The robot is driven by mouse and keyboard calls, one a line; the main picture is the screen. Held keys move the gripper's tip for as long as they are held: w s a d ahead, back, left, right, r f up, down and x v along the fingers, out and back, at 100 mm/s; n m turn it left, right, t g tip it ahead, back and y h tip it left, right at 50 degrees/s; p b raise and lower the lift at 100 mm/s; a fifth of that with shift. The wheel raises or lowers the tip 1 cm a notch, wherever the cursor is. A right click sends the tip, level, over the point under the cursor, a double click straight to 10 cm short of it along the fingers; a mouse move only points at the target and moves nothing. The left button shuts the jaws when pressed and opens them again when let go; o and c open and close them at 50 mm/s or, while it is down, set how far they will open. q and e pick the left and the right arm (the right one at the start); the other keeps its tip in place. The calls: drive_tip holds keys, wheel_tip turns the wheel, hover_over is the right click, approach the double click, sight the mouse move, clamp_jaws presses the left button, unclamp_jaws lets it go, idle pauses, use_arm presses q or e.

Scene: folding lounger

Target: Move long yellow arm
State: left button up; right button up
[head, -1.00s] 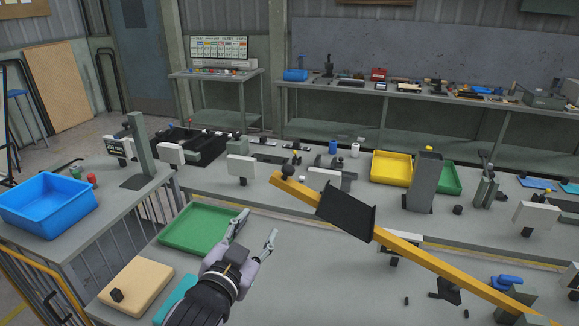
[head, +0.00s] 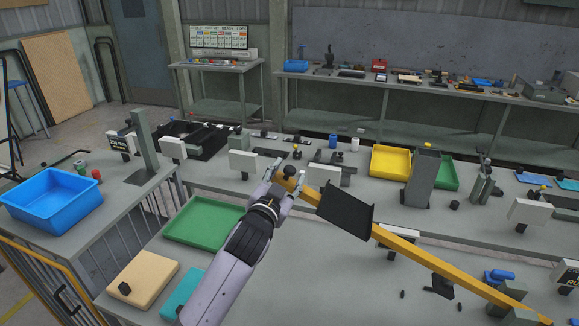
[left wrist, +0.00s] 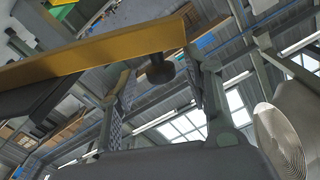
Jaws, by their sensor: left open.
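The long yellow arm (head: 410,250) runs slantwise over the table, from its near end at the lower right up to its free end at the middle. A black plate (head: 345,210) is fixed on it, and a dark round knob (head: 289,171) sits at its free end. My left gripper (head: 283,176) is open at that end. In the left wrist view the knob (left wrist: 160,72) and the yellow arm's end (left wrist: 130,45) show by the two open fingers (left wrist: 160,95); the knob appears between the fingertips. Whether a finger touches it I cannot tell. My right gripper is not in view.
A green tray (head: 205,218), a beige block (head: 142,278) and a teal block (head: 182,292) lie left of my arm. A blue bin (head: 50,203) stands at far left. A grey post (head: 423,180) rises behind the yellow arm.

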use_arm(q)
drive_tip(key=shift+x, duration=1.3)
drive_tip(key=shift+c, duration=0.6)
clamp_jaws()
drive_tip(key=shift+a+f, duration=0.1)
drive_tip(key=shift+f, duration=0.05)
